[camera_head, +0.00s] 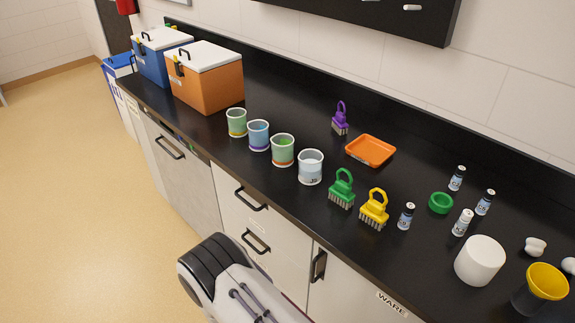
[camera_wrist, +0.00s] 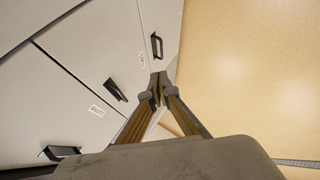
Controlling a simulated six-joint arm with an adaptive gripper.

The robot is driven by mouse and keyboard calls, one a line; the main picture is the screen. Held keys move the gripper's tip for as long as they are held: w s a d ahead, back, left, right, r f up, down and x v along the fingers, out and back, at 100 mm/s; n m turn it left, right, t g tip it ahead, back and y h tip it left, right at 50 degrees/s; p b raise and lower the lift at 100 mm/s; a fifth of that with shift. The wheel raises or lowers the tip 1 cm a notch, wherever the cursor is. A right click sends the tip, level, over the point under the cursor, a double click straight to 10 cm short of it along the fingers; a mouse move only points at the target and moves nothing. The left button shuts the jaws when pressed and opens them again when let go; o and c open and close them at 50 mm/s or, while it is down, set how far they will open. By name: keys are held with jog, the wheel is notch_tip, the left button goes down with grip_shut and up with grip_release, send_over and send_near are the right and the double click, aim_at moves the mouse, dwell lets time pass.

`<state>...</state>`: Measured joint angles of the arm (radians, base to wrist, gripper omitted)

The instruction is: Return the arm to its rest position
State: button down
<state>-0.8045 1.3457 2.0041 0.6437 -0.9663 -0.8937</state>
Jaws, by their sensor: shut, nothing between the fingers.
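My gripper (camera_wrist: 157,88) shows in the wrist view with its fingertips together and nothing between them. It is in front of the pale cabinet fronts (camera_wrist: 80,60), over the tan floor (camera_wrist: 250,70), and touches nothing that I can see. In the head view, part of my arm (camera_head: 235,285) is at the bottom, in front of the cabinets and below the counter edge. The gripper cannot be made out in the head view.
The black counter (camera_head: 285,95) holds several beakers (camera_head: 283,150), brushes (camera_head: 374,210), vials (camera_head: 406,216), an orange tray (camera_head: 351,153), a white cylinder (camera_head: 480,260) and cool boxes (camera_head: 207,85). Dark handles (camera_head: 319,266) stick out from the cabinets. The floor at left is clear.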

jog(key=s+d+r+m+g, duration=0.1)
jog(key=s+r+m+g, duration=0.3)
jog(key=r, duration=0.6)
jog(key=s+d+r+m+g, duration=0.2)
jog(key=s+r+g, duration=0.25)
jog(key=r, duration=0.55)
jog(key=s+d+r+m+t, duration=0.1)
jog(key=s+d+r, duration=0.3)
jog(key=d+r, duration=0.4)
jog(key=s+d+r+m+t, duration=0.2)
jog(key=s+d+r, duration=0.3)
jog(key=r, duration=0.9)
jog(key=s+d+r+m+t, duration=0.2)
jog(key=s+d+r+m, duration=0.1)
jog(key=d+r, duration=0.8)
jog(key=shift+s+m, duration=0.4)
jog(key=shift+s, duration=0.25)
